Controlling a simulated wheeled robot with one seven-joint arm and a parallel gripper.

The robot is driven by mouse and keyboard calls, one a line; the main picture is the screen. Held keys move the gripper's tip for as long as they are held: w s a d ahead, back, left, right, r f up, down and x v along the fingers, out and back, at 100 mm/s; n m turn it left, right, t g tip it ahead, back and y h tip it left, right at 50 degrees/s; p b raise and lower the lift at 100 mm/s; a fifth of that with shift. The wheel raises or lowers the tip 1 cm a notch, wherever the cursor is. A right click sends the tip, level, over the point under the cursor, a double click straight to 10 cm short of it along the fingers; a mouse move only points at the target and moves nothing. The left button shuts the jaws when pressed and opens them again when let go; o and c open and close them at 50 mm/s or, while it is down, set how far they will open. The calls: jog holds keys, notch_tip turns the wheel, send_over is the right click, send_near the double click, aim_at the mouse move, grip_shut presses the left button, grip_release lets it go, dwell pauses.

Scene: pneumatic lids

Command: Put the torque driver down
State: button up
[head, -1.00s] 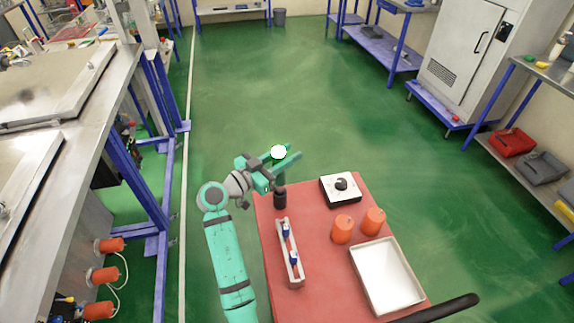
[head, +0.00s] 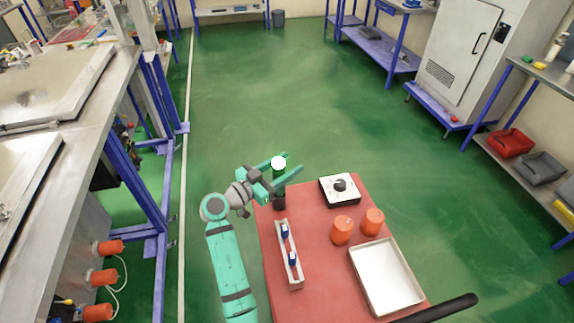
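The torque driver (head: 278,164), as far as I can make out, is the upright dark green thing with a bright white round top, between the fingers of my gripper (head: 284,167). The fingers close around its upper part. Below it a short black cylinder (head: 279,201) stands at the back left corner of the red cart top (head: 320,255). I cannot tell whether this black part is a holder or the driver's lower end. The fingers partly hide where the two meet.
On the cart are a white rack with blue pieces (head: 297,277), two orange cylinders (head: 342,230) (head: 373,222), a white-topped box with a black knob (head: 340,187) and an empty metal tray (head: 387,276). A steel bench (head: 85,150) stands left. Green floor behind is clear.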

jog(key=shift+r, duration=0.15)
jog(key=v, duration=1.2)
dwell(0.3)
